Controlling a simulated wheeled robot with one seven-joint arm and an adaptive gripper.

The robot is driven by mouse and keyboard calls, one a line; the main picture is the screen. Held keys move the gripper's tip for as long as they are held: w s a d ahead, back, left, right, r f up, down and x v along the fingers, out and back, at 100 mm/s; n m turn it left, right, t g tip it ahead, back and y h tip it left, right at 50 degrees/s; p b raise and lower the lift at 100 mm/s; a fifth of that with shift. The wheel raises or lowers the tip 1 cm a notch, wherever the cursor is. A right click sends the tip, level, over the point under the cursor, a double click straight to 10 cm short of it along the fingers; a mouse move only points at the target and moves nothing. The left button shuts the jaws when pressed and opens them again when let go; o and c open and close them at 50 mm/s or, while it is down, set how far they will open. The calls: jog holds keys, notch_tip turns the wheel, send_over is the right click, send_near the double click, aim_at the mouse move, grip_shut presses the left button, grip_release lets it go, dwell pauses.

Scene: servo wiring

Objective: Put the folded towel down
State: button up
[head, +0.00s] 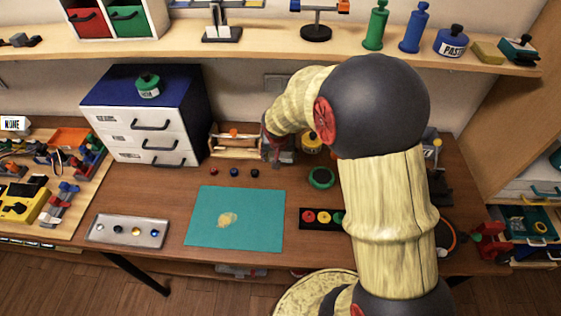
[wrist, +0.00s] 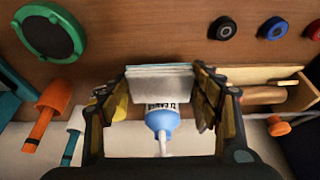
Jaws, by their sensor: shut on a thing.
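The folded towel (wrist: 160,80) is a pale, flat, layered stack between my two fingers in the wrist view. My gripper (wrist: 160,92) is shut on it, with a finger on each side. In the head view my gripper (head: 279,152) is at the back of the workbench, just right of a small wooden rack (head: 235,148). The towel cannot be made out clearly there. Whether it touches the bench is unclear. A white bottle with a blue top (wrist: 163,122) shows between the fingers, beyond the towel.
A teal mat (head: 262,228) with a yellowish stain lies at front centre. Red, blue and black knobs (head: 234,171) and a green-rimmed disc (head: 321,178) lie nearby. A drawer cabinet (head: 145,130) stands left. An orange-handled tool (wrist: 48,108) is beside my gripper. A shelf (head: 250,58) hangs above.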

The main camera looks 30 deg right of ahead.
jog(key=shift+w+d+f, duration=0.2)
jog(key=shift+w+f, duration=0.05)
jog(key=shift+f, duration=0.15)
jog(key=b+x, duration=0.1)
jog(key=x, duration=0.2)
jog(key=shift+s+a+f, duration=0.1)
jog(key=shift+f, duration=0.15)
jog(key=shift+f, duration=0.1)
jog(key=shift+f+b, duration=0.35)
jog(key=shift+b, duration=0.3)
jog(key=shift+s+f, duration=0.1)
jog(key=shift+f, duration=0.05)
jog(key=o, duration=1.1)
